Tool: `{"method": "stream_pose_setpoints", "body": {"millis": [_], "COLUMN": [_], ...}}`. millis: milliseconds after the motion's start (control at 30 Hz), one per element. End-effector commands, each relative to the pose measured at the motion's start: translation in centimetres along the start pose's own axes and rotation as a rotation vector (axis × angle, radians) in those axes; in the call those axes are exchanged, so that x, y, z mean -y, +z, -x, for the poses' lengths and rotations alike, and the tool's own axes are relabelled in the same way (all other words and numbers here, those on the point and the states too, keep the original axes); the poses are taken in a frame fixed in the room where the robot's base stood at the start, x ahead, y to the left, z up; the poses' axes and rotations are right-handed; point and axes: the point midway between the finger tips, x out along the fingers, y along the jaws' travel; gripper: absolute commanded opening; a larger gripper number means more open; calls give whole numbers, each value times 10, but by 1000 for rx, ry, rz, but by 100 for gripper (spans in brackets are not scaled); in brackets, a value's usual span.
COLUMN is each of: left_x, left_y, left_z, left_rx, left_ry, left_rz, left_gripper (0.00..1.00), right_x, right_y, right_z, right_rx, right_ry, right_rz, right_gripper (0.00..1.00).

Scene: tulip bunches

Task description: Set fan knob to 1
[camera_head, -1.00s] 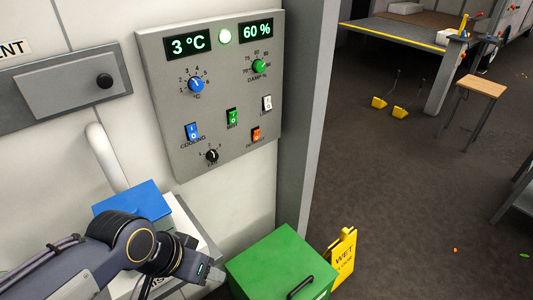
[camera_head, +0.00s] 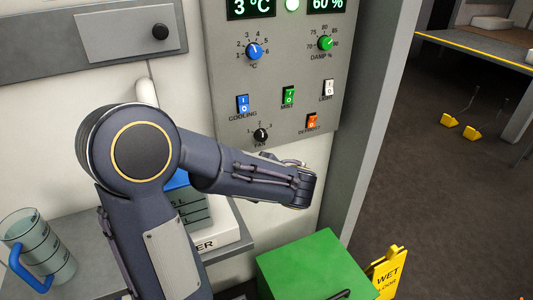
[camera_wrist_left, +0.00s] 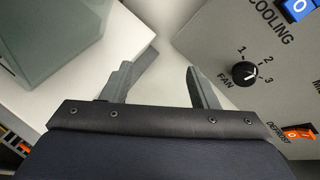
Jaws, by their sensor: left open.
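The fan knob (camera_head: 261,134) is a small black dial at the bottom of the grey control panel (camera_head: 222,75), marked 1, 2 and 3. It also shows in the left wrist view (camera_wrist_left: 244,74), where its white mark seems to point toward the 2–3 side; the exact setting is hard to tell. My left gripper (camera_wrist_left: 160,78) is open with nothing between its fingers. In its wrist view the knob lies to the right of the fingers, apart from them. In the head view my left arm reaches below the panel and the fingertips cannot be made out. My right gripper is not in view.
The panel also carries a blue cooling switch (camera_head: 242,103), a green mist switch (camera_head: 289,95), a white light switch (camera_head: 328,88) and an orange defrost switch (camera_head: 311,121). A clear jug (camera_head: 38,250) stands at lower left. A green box (camera_head: 312,265) and yellow wet-floor sign (camera_head: 389,272) stand below right.

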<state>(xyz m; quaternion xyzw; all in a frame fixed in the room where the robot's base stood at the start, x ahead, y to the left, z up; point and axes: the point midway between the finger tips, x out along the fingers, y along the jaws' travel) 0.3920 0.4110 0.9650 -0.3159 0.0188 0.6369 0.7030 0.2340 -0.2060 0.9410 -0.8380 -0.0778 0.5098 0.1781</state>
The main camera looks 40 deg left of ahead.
Motion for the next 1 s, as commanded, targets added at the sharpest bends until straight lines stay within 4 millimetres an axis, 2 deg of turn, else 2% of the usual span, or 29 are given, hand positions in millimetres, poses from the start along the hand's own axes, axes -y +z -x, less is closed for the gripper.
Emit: {"method": "stream_pose_setpoints", "body": {"millis": [33,133,200,300,467,800,1000], "left_x": [18,56,75,90,101,123,129], "left_y": [-20,-37,-47,-55,-52,-39,-36], "left_z": [-7,-4,1,7,1,-46,-57], "left_rx": [70,197,260,314,334,331,330], "left_ry": [-84,-235,-311,-376,-397,-395,-398], "left_rz": [-92,-225,-284,-329,-343,-341,-341], "left_gripper": [54,54,54,54,54,54,54], "right_x": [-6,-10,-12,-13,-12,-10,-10], "right_y": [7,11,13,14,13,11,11], "right_z": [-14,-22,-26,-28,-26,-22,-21], "right_rx": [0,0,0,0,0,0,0], "right_ry": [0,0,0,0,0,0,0], "right_rz": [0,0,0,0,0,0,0], "right_gripper": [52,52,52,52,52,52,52]}}
